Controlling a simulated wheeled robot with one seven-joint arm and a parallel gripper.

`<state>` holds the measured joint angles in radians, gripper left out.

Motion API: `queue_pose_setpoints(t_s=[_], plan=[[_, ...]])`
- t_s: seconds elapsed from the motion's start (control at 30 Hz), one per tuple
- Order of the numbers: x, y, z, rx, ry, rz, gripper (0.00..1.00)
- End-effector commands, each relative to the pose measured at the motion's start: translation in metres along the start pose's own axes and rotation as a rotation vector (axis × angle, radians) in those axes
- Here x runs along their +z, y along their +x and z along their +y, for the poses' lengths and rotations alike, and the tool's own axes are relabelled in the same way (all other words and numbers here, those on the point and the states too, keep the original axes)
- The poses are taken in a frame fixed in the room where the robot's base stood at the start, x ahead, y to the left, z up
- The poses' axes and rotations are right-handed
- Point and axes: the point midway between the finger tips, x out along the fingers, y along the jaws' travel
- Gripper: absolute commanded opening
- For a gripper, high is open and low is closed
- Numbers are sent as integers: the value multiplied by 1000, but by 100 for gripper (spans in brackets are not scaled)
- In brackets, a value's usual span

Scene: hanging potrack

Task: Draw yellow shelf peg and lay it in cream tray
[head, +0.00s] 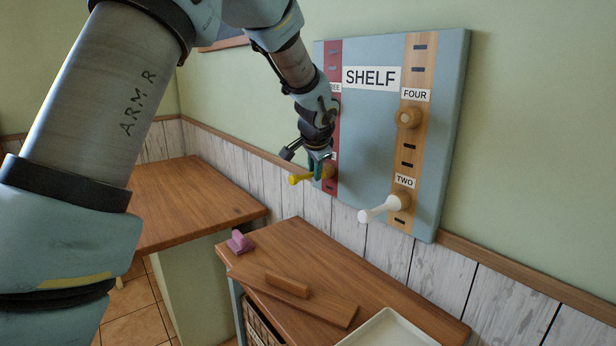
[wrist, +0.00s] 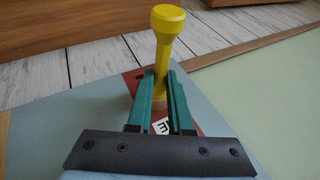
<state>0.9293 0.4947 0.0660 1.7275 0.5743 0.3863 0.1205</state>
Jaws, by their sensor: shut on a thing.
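The yellow shelf peg (head: 300,179) sticks out from the red strip on the left of the shelf board (head: 372,135). My gripper (head: 316,166) is at the peg, its green fingers on either side of the shaft. In the wrist view the gripper (wrist: 160,95) is shut on the yellow peg (wrist: 165,45), with the knobbed end beyond the fingers. The peg's base appears to be at the red strip; whether it is fully seated I cannot tell. The cream tray (head: 390,330) lies on the wooden counter at the bottom, partly cut off, with its visible part empty.
A white peg (head: 383,208) juts out at the label TWO, right of my gripper. A round wooden knob (head: 408,117) is at FOUR. A wooden board with a handle (head: 287,284) and a pink object (head: 239,242) lie on the counter (head: 300,240).

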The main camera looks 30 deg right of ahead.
Motion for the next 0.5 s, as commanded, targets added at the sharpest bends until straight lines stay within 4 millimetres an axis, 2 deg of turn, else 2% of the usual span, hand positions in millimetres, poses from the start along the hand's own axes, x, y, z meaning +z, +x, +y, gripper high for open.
queue_pose_setpoints(t_s=[0.5], plan=[[4,-1,0,0,0,-1,0]])
